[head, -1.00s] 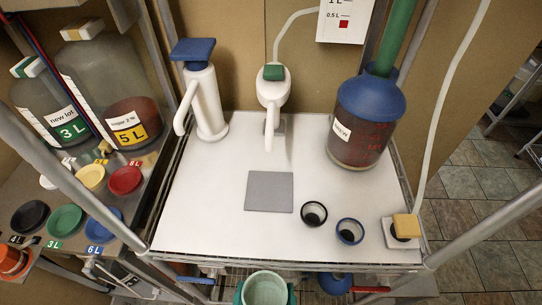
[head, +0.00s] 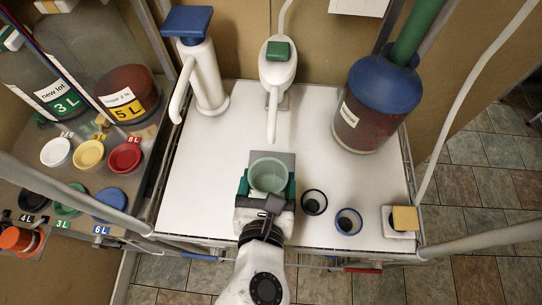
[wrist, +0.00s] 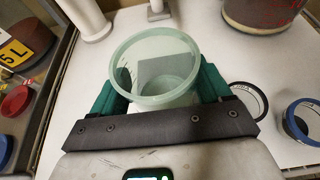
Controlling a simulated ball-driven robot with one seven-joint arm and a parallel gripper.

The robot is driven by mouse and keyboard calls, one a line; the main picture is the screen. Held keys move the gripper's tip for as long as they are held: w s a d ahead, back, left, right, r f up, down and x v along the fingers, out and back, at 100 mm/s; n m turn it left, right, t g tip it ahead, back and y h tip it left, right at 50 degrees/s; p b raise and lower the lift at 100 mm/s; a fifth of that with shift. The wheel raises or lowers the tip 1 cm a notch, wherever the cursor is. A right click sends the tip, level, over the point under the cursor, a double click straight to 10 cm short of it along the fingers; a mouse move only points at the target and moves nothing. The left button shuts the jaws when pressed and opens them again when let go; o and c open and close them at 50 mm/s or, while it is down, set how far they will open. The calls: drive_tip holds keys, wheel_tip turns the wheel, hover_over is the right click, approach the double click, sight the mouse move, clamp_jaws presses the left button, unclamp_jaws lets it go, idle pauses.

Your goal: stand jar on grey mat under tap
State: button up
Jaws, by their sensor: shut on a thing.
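The jar (head: 268,176) is a pale green, see-through open cup, upright between the green fingers of my gripper (head: 266,186). My gripper is shut on it from the front. The grey mat (head: 286,158) shows just behind the jar's rim and is mostly hidden by it. In the wrist view the jar (wrist: 155,48) stands between both fingers (wrist: 158,92), with a grey square seen through it. I cannot tell whether the jar touches the mat or hangs above it. The white tap with a green top (head: 277,75) is behind, its spout pointing toward the jar.
A white pump with a blue top (head: 203,75) stands left of the tap. A large blue-topped carboy (head: 375,105) stands to the right. Two small dark rings (head: 314,201) (head: 348,221) lie close right of my gripper. A tan-topped block (head: 403,218) sits at the right corner.

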sight(270, 171)
drive_tip(key=w, duration=0.6)
drive_tip(key=shift+d+p, duration=0.15)
drive_tip(key=shift+p, duration=0.15)
drive_tip(key=shift+w+f, duration=0.1)
drive_tip(key=shift+f, duration=1.65)
drive_tip(key=o, duration=1.2)
drive_tip(key=shift+f, duration=0.1)
drive_tip(key=v, duration=1.2)
drive_tip(key=shift+b, duration=0.3)
